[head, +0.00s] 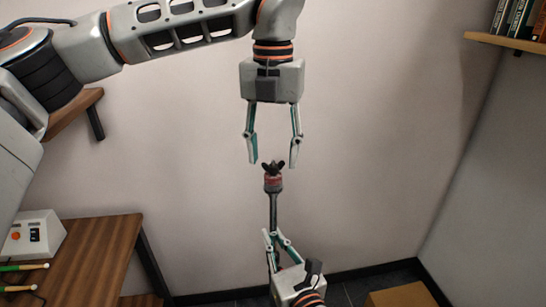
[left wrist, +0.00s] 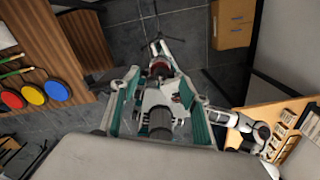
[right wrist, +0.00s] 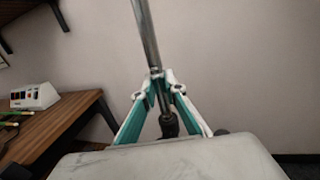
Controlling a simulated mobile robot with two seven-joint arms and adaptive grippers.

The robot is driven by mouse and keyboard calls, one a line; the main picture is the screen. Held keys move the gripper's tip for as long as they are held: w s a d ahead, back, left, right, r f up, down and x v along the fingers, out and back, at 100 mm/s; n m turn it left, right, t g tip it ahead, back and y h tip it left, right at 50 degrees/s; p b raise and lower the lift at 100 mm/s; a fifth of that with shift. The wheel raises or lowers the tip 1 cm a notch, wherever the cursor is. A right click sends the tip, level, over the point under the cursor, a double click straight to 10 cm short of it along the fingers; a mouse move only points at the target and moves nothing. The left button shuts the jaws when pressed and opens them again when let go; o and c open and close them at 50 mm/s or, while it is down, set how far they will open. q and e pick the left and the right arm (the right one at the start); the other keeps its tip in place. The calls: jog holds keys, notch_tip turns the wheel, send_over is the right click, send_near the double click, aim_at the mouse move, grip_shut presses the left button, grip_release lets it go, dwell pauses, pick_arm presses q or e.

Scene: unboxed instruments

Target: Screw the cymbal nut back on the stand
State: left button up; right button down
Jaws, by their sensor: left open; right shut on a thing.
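The black wing-shaped cymbal nut (head: 273,167) sits at the top of the stand, just above a dull red felt part (head: 273,183). The stand's upright rod (head: 273,212) runs down below it and also shows in the right wrist view (right wrist: 146,35). My left gripper (head: 272,165) points down from above, open, with one fingertip on each side of the nut and a gap to both. My right gripper (head: 274,234) is below, shut on the rod; its fingers (right wrist: 158,76) meet around the rod in the right wrist view. How far the nut is threaded cannot be seen.
A wooden table (head: 98,250) at the left bears a white box with buttons (head: 33,238) and drumsticks (head: 22,267). Coloured round pads (left wrist: 32,93) show in the left wrist view. A bookshelf (head: 500,42) is at upper right.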

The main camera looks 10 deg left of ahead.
pick_arm(q)
jog(key=shift+r, duration=1.45)
pick_arm(e)
jog(key=shift+r, duration=0.1)
pick_arm(q)
notch_tip(320, 180, up, 4)
jog(key=shift+f, duration=0.2)
jog(key=shift+f, duration=4.05)
jog(key=c, duration=1.2)
jog(key=shift+c, duration=0.2)
